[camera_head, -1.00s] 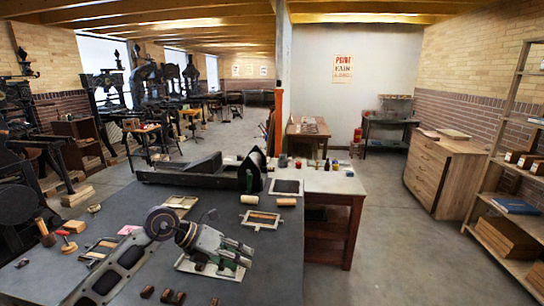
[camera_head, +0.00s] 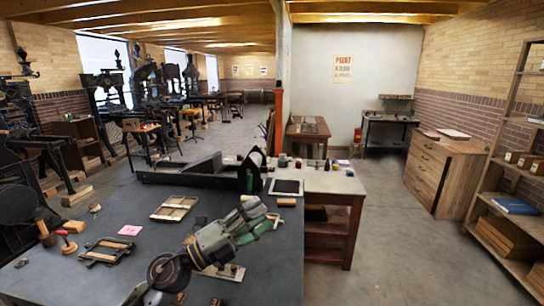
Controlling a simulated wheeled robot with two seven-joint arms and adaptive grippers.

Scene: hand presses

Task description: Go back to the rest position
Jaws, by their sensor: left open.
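My left arm comes up from the bottom edge, left of centre. Its gripper (camera_head: 264,216) is open over the right part of the dark work table (camera_head: 120,275), pointing up and to the right. I see nothing held between its fingers. The gripper covers most of a small pale frame that lies on the table there. A light plate (camera_head: 232,273) lies partly hidden under the arm. My right gripper is not in view.
A black press (camera_head: 190,171) stands along the table's back edge. A side table (camera_head: 335,185) adjoins at right. The floor farther right is clear.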

